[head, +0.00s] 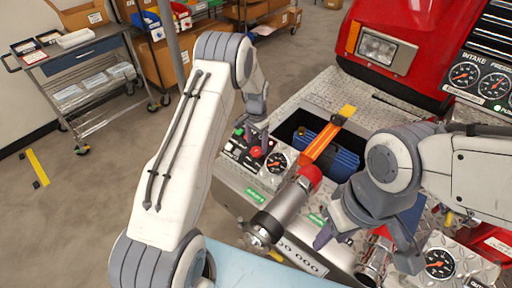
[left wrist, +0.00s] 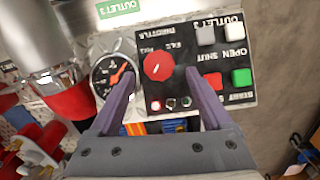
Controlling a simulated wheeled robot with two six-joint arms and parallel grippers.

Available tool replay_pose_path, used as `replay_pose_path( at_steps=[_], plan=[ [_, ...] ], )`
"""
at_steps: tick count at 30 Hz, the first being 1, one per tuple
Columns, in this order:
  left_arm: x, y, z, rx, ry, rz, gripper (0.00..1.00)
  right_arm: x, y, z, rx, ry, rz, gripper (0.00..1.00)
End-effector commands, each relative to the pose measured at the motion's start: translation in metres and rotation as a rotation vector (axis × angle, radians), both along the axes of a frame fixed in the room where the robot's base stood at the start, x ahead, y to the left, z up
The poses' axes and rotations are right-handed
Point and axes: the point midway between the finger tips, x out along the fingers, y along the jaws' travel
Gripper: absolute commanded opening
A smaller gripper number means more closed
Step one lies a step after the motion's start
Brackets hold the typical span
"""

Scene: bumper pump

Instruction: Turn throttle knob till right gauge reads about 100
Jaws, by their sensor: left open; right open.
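The red throttle knob (left wrist: 158,67) is on a dark control panel (left wrist: 210,95), upside down in the left wrist view. In the head view the knob (head: 256,152) shows just below my left gripper (head: 255,140). My left gripper (left wrist: 160,75) is open, its fingertips on either side of the knob; I cannot tell whether they touch it. Two gauges (head: 464,75) and (head: 494,85) sit side by side on the red truck, the left labelled INTAKE; their readings are too small to read surely. My right gripper (head: 367,246) is open and empty at the lower right.
A small gauge (left wrist: 113,76) is beside the throttle panel. A metal pipe with a red collar (head: 290,205) stands close by. Orange strap (head: 322,140) and blue hoses (head: 340,155) lie in the bumper well. Another gauge (head: 439,263) is at lower right. A cart (head: 85,55) stands far left.

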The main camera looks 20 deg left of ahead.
Motion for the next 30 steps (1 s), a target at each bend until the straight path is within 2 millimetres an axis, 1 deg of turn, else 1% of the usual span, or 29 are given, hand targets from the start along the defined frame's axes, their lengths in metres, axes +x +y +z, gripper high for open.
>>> replay_pose_path(
  at_steps=[1,4,9,12,19,20,21,23,24,25,26,27,30],
  plan=[
    [-0.001,0.000,-0.007,0.000,0.002,0.000,0.83,0.000,0.000,0.006,0.000,0.000,0.000,0.45],
    [0.000,0.000,-0.023,0.000,0.001,0.000,0.83,0.000,0.000,0.010,0.000,0.000,-0.001,0.45],
    [0.000,-0.001,-0.038,0.000,-0.001,0.000,0.83,0.000,0.000,0.014,0.000,0.000,-0.001,0.45],
    [0.000,-0.001,-0.042,0.000,-0.001,0.000,0.83,0.000,0.000,0.014,0.000,0.000,-0.001,0.45],
    [0.000,-0.001,-0.043,0.000,-0.002,0.000,0.83,0.000,0.000,0.014,0.000,0.000,-0.001,0.45],
    [0.000,-0.001,-0.043,0.000,-0.002,0.000,0.71,0.000,0.000,0.014,0.000,0.000,-0.001,0.45],
    [0.000,-0.001,-0.043,0.000,-0.002,0.000,0.56,0.000,0.000,0.014,0.000,0.000,-0.001,0.45],
    [0.001,-0.001,-0.043,0.000,-0.002,0.000,0.33,0.000,0.000,0.014,0.000,0.000,-0.001,0.45],
    [0.000,0.000,-0.042,0.000,-0.002,0.000,0.18,0.000,0.000,0.014,0.000,0.000,-0.001,0.45],
    [0.000,0.000,-0.042,0.000,-0.002,0.000,0.06,0.000,0.000,0.014,0.000,0.000,-0.001,0.45],
    [0.001,0.000,-0.042,0.000,-0.002,0.000,0.00,0.000,0.000,0.014,0.000,0.000,-0.001,0.45],
    [0.001,0.002,-0.042,0.000,-0.002,0.001,0.00,0.000,0.000,0.014,0.000,0.000,-0.001,0.45],
    [0.001,0.002,-0.043,-0.001,-0.003,0.005,0.00,0.000,0.000,0.013,0.000,0.000,-0.001,0.45]
  ],
)
